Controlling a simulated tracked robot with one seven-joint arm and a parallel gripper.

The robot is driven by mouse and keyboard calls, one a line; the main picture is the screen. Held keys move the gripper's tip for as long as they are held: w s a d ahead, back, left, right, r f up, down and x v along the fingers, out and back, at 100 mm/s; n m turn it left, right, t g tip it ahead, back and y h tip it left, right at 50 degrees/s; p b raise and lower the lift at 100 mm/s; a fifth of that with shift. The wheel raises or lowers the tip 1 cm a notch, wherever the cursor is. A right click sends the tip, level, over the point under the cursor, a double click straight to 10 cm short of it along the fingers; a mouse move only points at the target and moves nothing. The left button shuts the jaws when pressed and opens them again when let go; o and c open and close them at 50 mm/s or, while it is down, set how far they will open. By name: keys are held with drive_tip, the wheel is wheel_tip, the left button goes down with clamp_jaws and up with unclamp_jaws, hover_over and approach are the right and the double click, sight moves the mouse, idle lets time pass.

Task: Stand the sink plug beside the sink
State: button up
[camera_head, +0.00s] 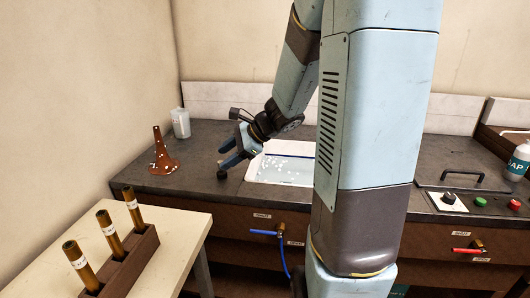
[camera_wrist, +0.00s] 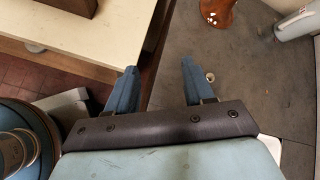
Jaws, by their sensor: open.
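The sink plug (camera_head: 221,174) looks like a small dark stub on the dark counter, just left of the white sink (camera_head: 252,176). It appears to stand upright by itself. My gripper (camera_head: 223,154) is open and empty, tilted down to the left, with its blue fingertips close above the plug. I cannot tell whether the lower finger touches it. In the wrist view my gripper (camera_wrist: 158,72) shows its two fingers wide apart over the counter's front edge. A small pale spot (camera_wrist: 210,77) lies beside the right finger; I cannot tell what it is.
A brown, suds-flecked horn part (camera_head: 162,160) and a clear jar (camera_head: 181,123) stand left on the counter. A pale table (camera_head: 185,225) with a rack of brass tubes (camera_head: 130,262) is in front left. Suds float in the sink. A control panel (camera_head: 478,203) is right.

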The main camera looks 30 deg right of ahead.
drive_tip(key=s+a+r+n+g+h, duration=0.25)
drive_tip(key=s+r+n, duration=0.25)
drive_tip(key=s+n, duration=0.5)
drive_tip(key=s+d+r+n+t+h, duration=0.2)
drive_tip(key=s+d+r+n+h, duration=0.2)
drive_tip(key=s+n, duration=0.4)
drive_tip(key=s+r+h, duration=0.1)
drive_tip(key=s+r, duration=0.1)
drive_tip(key=s, duration=0.2)
drive_tip(key=shift+n+h, duration=0.35)
drive_tip(key=shift+n, duration=0.05)
drive_tip(key=shift+t, duration=0.25)
drive_tip(key=shift+c, duration=0.9)
